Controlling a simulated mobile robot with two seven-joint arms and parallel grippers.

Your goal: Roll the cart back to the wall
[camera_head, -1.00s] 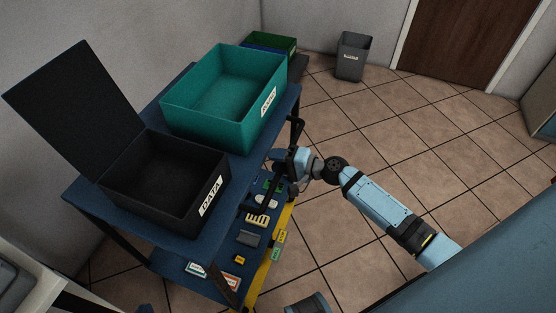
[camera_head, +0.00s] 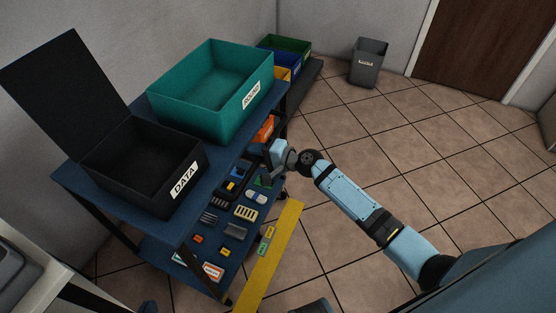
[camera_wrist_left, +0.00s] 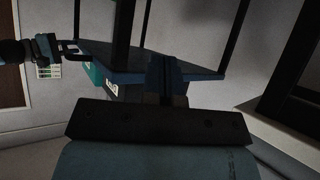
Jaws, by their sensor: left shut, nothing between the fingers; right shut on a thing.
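The blue two-level cart (camera_head: 62,177) stands at the left, close to the grey wall. An open black box labelled DATA (camera_head: 130,195) and a teal bin (camera_head: 205,118) sit on its top. My right gripper (camera_head: 269,174) is at the cart's right side, shut on the cart's handle, which is mostly hidden in the head view. The left wrist view also shows my right gripper (camera_wrist_left: 72,48) at the dark handle loop. My left gripper (camera_wrist_left: 163,72) shows there with its fingers together and empty, in front of the cart; I cannot make it out surely in the head view.
Small parts (camera_head: 235,232) lie on the lower shelf. A yellow strip (camera_head: 262,273) runs along the floor beside the cart. Coloured bins (camera_head: 285,58) stand behind it. A grey waste bin (camera_head: 369,65) stands by the back wall. The tiled floor at right is clear.

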